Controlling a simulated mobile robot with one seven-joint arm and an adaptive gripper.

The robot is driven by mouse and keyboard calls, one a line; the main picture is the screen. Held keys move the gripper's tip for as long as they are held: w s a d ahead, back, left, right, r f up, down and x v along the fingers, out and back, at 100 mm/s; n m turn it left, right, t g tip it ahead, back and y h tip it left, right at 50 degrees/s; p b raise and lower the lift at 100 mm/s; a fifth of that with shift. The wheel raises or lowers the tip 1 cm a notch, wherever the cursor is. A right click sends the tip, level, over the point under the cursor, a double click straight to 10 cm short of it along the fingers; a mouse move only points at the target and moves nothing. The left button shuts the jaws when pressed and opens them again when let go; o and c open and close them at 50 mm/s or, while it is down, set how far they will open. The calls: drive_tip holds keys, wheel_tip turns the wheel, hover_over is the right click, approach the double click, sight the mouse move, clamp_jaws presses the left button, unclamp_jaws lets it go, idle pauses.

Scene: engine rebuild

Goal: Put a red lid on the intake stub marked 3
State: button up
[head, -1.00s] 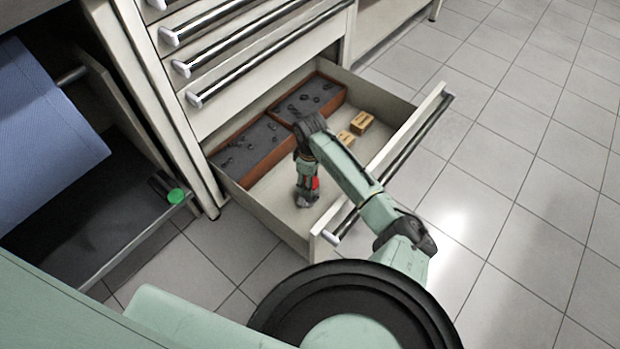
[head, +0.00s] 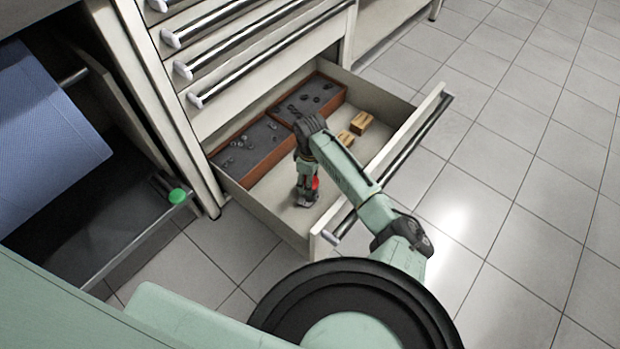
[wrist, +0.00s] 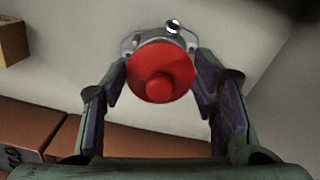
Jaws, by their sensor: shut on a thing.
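A round red lid (wrist: 160,72) with a raised knob in its middle sits between the fingers of my gripper (wrist: 162,65) in the wrist view. My gripper is shut on it. A grey metal part (wrist: 150,38) with a flange and a small shiny round piece shows just behind the lid; I cannot tell whether the two are joined. In the head view my gripper (head: 306,197) points down inside the open drawer, near its front left, and a bit of the red lid (head: 315,184) shows beside the fingers. No stub marked 3 can be made out.
The open drawer (head: 396,146) also holds brown trays (head: 262,172) of small dark parts along its back and left, and small tan boxes (head: 361,122). A green-capped item (head: 177,195) lies on a dark shelf at left. Tiled floor (head: 520,180) is clear at right.

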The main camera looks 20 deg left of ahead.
drive_tip(key=shift+f, duration=0.15)
idle(0.4)
drive_tip(key=o, duration=0.9)
drive_tip(key=shift+p, duration=0.3)
wheel_tip(320, 180, up, 8)
drive_tip(key=p, duration=0.7)
drive_tip(key=shift+f+p, duration=0.2)
drive_tip(key=shift+p, duration=0.1)
